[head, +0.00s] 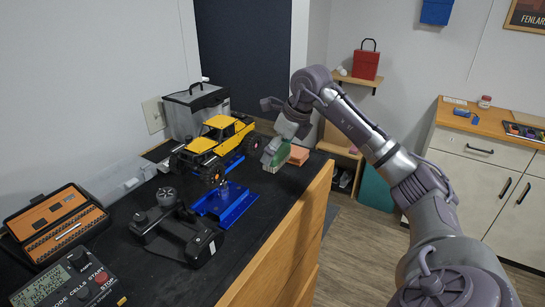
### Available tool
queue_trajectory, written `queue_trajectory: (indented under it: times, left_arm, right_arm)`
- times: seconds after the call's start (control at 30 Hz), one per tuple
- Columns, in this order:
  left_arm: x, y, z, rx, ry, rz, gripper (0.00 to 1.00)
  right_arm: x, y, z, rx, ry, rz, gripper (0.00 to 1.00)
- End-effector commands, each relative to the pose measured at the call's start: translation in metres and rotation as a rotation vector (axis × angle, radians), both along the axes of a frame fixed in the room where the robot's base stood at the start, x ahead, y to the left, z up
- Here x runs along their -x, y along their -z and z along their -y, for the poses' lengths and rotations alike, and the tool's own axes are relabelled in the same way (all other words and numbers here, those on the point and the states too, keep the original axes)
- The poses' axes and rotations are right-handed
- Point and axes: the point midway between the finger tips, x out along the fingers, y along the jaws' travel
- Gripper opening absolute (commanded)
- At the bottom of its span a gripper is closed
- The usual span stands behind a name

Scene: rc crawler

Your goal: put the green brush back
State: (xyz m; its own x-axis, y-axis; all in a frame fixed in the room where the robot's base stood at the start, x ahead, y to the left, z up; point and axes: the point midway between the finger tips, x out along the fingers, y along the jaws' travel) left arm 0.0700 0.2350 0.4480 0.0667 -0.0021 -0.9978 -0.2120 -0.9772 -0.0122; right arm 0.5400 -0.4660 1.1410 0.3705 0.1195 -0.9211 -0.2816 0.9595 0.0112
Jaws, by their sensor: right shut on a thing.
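The green brush (281,155) is at the right edge of the black worktop, just right of the yellow crawler (217,137). My right gripper (277,142) is shut on the brush, its arm coming in from the right. The brush is tilted, its pale bristle end towards the worktop. I cannot tell whether it touches the surface. The fingers partly hide the brush. My left gripper is not in view.
A blue stand (224,203), a radio controller (176,232), an orange tool case (57,223) and a charger (68,284) lie on the worktop (252,229). An orange block (298,155) lies beside the brush.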

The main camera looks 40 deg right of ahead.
Motion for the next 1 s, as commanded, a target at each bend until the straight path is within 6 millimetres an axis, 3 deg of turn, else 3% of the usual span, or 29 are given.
queue_trajectory:
  times: [0.1,0.3,0.5,0.87,0.9,1.0]
  left_arm:
    - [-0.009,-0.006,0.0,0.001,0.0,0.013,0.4]
    - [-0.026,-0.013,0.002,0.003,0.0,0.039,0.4]
    - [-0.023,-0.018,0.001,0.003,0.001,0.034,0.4]
    - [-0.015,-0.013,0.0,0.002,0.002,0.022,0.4]
    - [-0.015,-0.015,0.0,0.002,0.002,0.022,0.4]
    - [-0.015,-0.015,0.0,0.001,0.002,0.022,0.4]
  right_arm:
    - [-0.011,0.005,-0.002,-0.001,0.0,0.002,0.6]
    - [-0.013,0.027,-0.003,0.001,0.0,-0.004,0.6]
    - [-0.013,0.047,-0.002,0.001,0.0,0.0,0.6]
    - [-0.013,0.052,-0.002,0.002,0.0,0.002,0.6]
    - [-0.013,0.051,-0.002,0.002,0.0,0.002,0.99]
    - [-0.013,0.051,-0.002,0.001,-0.001,0.001,1.0]
